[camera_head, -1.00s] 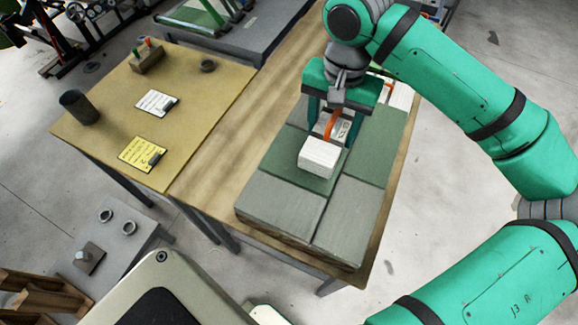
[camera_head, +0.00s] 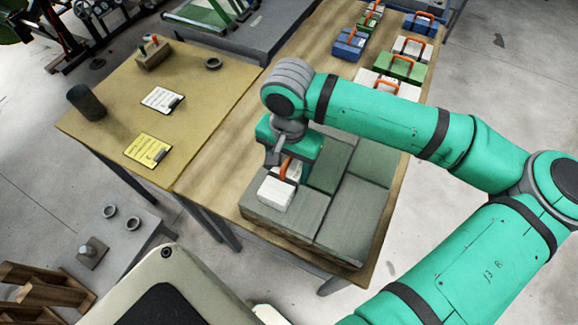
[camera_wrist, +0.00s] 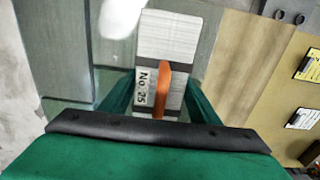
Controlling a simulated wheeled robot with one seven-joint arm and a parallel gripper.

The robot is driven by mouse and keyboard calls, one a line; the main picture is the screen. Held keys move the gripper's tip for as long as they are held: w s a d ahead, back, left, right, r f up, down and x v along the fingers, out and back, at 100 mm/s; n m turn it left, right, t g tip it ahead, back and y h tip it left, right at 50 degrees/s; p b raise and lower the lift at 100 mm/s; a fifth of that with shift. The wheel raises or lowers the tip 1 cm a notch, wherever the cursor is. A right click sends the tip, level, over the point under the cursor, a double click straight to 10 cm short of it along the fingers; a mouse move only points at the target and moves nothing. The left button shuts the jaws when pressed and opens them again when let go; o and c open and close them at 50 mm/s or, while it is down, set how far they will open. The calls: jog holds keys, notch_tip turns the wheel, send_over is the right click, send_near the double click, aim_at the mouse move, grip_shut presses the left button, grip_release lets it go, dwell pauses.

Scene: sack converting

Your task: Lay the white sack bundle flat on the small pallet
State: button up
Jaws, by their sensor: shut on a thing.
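The white sack bundle (camera_head: 276,194) has an orange strap across it and, in the wrist view (camera_wrist: 168,40), a label reading "No 25". My gripper (camera_head: 289,172) is shut on it from above, with a finger on each side of the strap in the wrist view. The bundle looks level and is over the left grey section of the small pallet (camera_head: 350,218), whose top is patched grey and green. I cannot tell whether its underside touches that surface. My wrist and fingers hide part of the bundle.
More bundles with orange straps stand at the table's far end: blue (camera_head: 349,44), green (camera_head: 402,68) and white (camera_head: 412,47). A tan side table (camera_head: 205,75) at left holds a dark cup (camera_head: 84,103) and clipboards (camera_head: 148,150). Bare tabletop lies left of the pallet.

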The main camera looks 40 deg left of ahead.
jog(key=shift+f, duration=0.3)
jog(key=o, duration=1.2)
jog(key=shift+c, duration=0.2)
notch_tip(320, 180, up, 12)
jog(key=shift+r, duration=0.15)
